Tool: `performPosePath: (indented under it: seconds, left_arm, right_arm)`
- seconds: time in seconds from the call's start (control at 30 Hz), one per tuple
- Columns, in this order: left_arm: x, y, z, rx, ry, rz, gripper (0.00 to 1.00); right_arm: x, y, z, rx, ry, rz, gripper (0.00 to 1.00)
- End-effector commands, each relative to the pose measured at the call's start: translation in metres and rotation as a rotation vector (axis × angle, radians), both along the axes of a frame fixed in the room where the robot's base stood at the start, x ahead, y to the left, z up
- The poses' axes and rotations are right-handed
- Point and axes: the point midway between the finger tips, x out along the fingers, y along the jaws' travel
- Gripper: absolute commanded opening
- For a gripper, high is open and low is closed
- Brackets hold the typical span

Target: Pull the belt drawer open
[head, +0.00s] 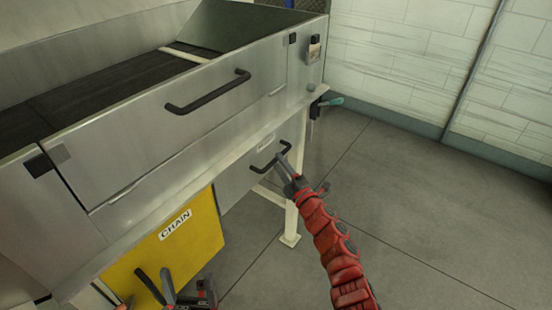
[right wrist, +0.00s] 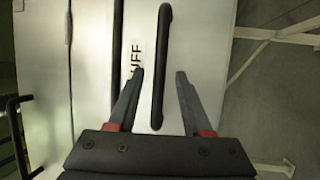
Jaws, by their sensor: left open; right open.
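My right gripper (head: 283,163) is open at the black handle (head: 272,157) of the lower grey drawer (head: 237,182). In the right wrist view its fingers (right wrist: 159,74) stand either side of that handle (right wrist: 163,45); whether they touch it is unclear. The label beside this handle (right wrist: 137,58) is partly hidden; the letters "UFF" show, not "BELT". No label reading "BELT" can be made out. A yellow drawer front marked "CHAIN" (head: 175,224) is to its left. My left gripper (head: 152,270) is open in front of the yellow front, at the bottom edge.
The wide metal front (head: 150,125) above has its own black handle (head: 208,92). A dark ribbed surface (head: 85,88) lies on top. A pale support leg (head: 291,220) stands behind my right gripper. The grey floor (head: 440,210) to the right is clear.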

Motion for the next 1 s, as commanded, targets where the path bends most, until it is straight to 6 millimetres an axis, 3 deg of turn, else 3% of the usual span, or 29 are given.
performPosePath:
  seconds: [0.2, 0.63, 0.67, 0.93, 1.0]
  left_arm:
    - [0.0, 0.0, 0.0, 0.0, 0.0, 0.0, 0.81]
    - [0.0, 0.0, 0.0, 0.0, 0.0, 0.0, 0.81]
    - [0.0, 0.0, 0.0, 0.0, 0.0, 0.0, 0.81]
    - [0.0, 0.0, 0.0, 0.0, 0.0, 0.0, 0.81]
    - [0.0, 0.0, 0.0, 0.0, 0.0, 0.0, 0.81]
  right_arm:
    - [0.018, 0.01, 0.005, 0.001, -0.003, 0.0, 0.5]
    - [0.023, 0.014, 0.004, 0.0, 0.0, 0.001, 0.5]
    - [0.023, 0.014, 0.004, 0.0, 0.0, 0.001, 0.48]
    - [0.023, 0.014, 0.004, -0.001, -0.001, 0.001, 0.0]
    - [0.023, 0.014, 0.004, -0.001, -0.001, 0.001, 0.0]
